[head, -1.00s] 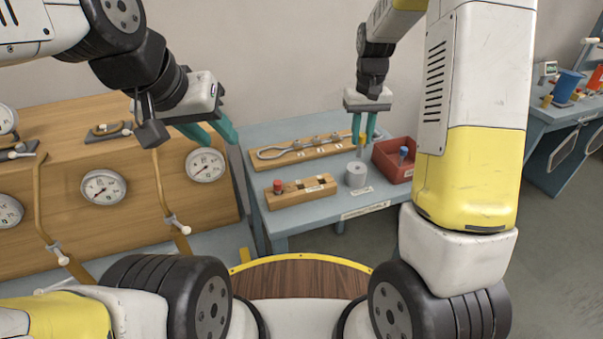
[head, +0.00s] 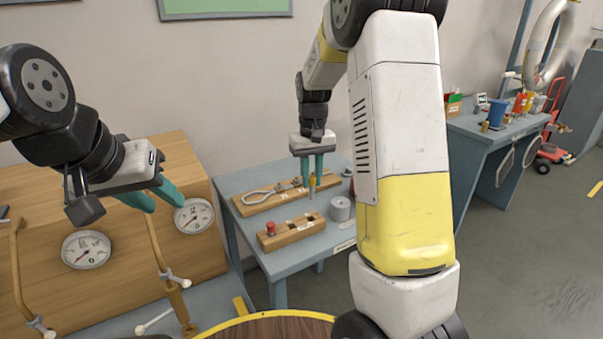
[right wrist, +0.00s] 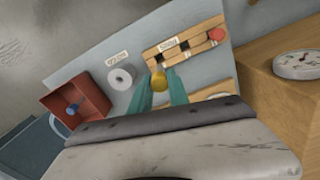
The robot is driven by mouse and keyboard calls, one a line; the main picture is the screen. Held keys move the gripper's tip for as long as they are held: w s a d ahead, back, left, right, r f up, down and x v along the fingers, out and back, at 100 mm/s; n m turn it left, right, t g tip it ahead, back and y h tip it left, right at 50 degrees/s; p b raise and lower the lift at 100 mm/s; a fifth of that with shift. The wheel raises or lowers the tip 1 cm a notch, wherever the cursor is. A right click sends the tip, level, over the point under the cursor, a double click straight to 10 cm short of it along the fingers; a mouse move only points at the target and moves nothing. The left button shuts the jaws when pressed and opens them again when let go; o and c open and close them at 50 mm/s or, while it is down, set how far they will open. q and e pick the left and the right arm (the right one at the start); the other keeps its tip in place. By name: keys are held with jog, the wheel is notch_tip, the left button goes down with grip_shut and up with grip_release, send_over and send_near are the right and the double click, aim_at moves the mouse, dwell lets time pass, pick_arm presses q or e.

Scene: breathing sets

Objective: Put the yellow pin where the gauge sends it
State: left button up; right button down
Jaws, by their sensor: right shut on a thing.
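My right gripper (head: 312,180) is shut on the yellow pin (head: 312,183), which hangs upright above the table. The pin (right wrist: 159,80) also shows between the teal fingers in the right wrist view. A grey cylinder (head: 340,208) with a hole in its top stands just right of it. A wooden block (head: 305,229) with dark square holes and a red pin (head: 271,228) at its left end lies in front. Round dial gauges (head: 85,250) (head: 194,215) sit on the wooden panel at left; their readings are too small to tell. My left gripper (head: 155,200) is open and empty near the panel.
A longer wooden rack (head: 245,208) with a metal loop lies along the table's back. A red bin (right wrist: 75,105) holding a blue pin (right wrist: 73,109) is mostly hidden by my arm in the head view. Another bench (head: 475,125) stands at the right.

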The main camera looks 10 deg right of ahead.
aim_at(312, 186)
jog(key=shift+f, duration=2.9)
jog(key=shift+f, duration=2.55)
jog(key=c, duration=1.2)
grip_release()
jog(key=shift+o, duration=0.2)
notch_tip(312, 186, up, 8)
jog(key=shift+f, duration=0.1)
